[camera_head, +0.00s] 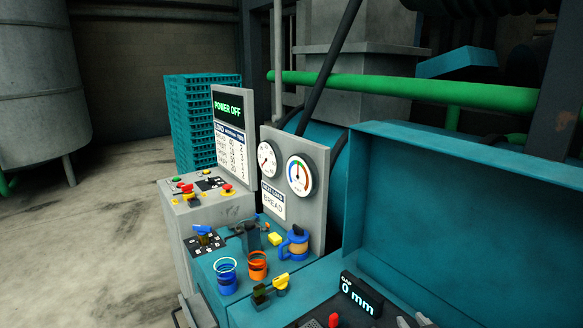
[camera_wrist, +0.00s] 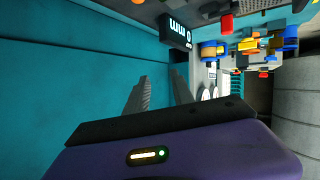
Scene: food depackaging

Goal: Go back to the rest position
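My gripper (camera_wrist: 161,80) shows in the wrist view with its two dark grey fingers apart and nothing between them. The teal panel of the machine (camera_wrist: 70,70) is behind and beside the fingers. No object in the pictures marks the rest position.
A "0 mm" display (camera_head: 360,296) stands nearby. A "POWER OFF" screen (camera_head: 229,107) rises behind. Floor (camera_head: 110,225) at left is clear.

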